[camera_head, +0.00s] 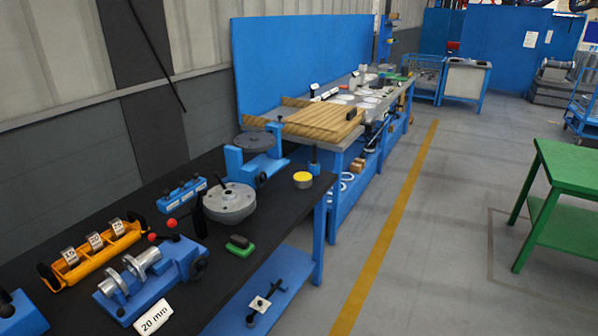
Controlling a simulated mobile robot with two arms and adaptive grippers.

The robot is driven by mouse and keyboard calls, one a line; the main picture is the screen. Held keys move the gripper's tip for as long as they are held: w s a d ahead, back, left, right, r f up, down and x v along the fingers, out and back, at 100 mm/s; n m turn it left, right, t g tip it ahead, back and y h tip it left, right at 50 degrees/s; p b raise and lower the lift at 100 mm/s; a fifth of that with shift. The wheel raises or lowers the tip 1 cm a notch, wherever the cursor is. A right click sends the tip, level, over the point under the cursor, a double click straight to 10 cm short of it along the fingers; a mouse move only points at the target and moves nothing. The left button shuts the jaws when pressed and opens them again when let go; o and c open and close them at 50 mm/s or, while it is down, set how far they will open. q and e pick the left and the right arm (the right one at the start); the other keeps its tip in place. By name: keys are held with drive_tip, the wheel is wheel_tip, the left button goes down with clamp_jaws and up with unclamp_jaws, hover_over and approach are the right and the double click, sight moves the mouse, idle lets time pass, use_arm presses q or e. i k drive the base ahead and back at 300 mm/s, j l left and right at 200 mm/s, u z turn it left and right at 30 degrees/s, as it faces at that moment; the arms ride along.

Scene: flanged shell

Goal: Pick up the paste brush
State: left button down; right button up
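I cannot tell for sure which thing is the paste brush. A small blue holder with a thin dark upright stem (314,165) stands near the far right corner of the black bench (283,229). A yellow-topped round tin (302,179) is just in front of it. A green block with a dark top (240,245) lies near the bench's front edge. The grey round flanged shell (229,205) sits mid-bench, with a short dark handle-like piece (219,181) on or behind it. Neither of my grippers is in view.
A blue fixture with red-knobbed levers (160,270), a yellow rack (95,250), a small blue rack (181,194) and a blue stand with a grey disc (256,142) occupy the bench. A "20 mm" card (153,317) is at the front. The floor on the right is open before a green table (575,165).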

sight(314, 147)
drive_tip(key=i+l, duration=0.4)
drive_tip(key=u, duration=3.25)
drive_tip(key=z, duration=3.15)
drive_tip(key=i+l+u, duration=0.1)
drive_tip(key=i+u, duration=0.35)
drive_tip(key=i+l+u, duration=0.2)
drive_tip(key=u, duration=0.25)
